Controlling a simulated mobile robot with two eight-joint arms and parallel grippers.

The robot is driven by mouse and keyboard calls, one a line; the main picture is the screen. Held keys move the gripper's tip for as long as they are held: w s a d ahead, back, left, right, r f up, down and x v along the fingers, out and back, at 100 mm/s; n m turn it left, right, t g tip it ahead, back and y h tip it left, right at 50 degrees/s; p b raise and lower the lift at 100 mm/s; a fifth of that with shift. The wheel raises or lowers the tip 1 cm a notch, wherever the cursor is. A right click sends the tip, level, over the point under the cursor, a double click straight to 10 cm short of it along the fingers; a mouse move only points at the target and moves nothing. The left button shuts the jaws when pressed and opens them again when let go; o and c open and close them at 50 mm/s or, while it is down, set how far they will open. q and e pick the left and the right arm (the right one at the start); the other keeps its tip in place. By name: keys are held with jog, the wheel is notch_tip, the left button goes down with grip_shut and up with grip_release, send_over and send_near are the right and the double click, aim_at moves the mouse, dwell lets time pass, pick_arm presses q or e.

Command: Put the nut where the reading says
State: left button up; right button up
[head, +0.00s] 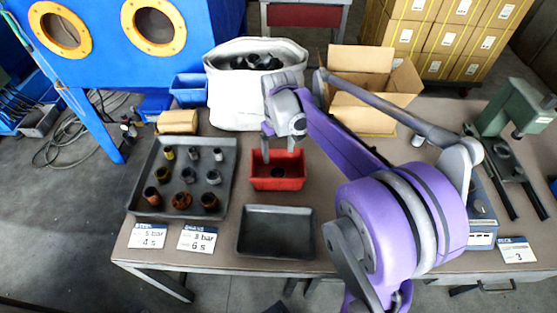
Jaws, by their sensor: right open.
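My right gripper (279,152) points down, open and empty, over the back edge of a red bin (293,185). A dark round part (278,173) lies in that bin; I cannot tell whether it is the nut. A grey tray (228,188) on the left holds several small metal parts, among them a rusty notched piece (181,199) at its front. An empty dark tray (275,248) lies in front of the red bin. A blue device (482,236) stands at the right, partly behind my arm; no reading on it is legible. My left gripper is out of view.
Cards read "5 bar 4 s" (148,236), "brass 3 bar 6 s" (197,239) and "3" (517,251). A white sack (232,103), an open cardboard box (365,118) and a green press (508,115) stand behind. A blue blasting cabinet (115,60) is at back left.

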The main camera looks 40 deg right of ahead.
jog(key=s+a+f+t, duration=0.1)
jog(key=s+a+t, duration=0.1)
jog(key=s+a, duration=0.6)
jog(key=s+a+f+n+t, duration=0.1)
jog(key=s+a+t, duration=0.2)
jog(key=s+a, duration=0.5)
jog(key=shift+f, duration=0.4)
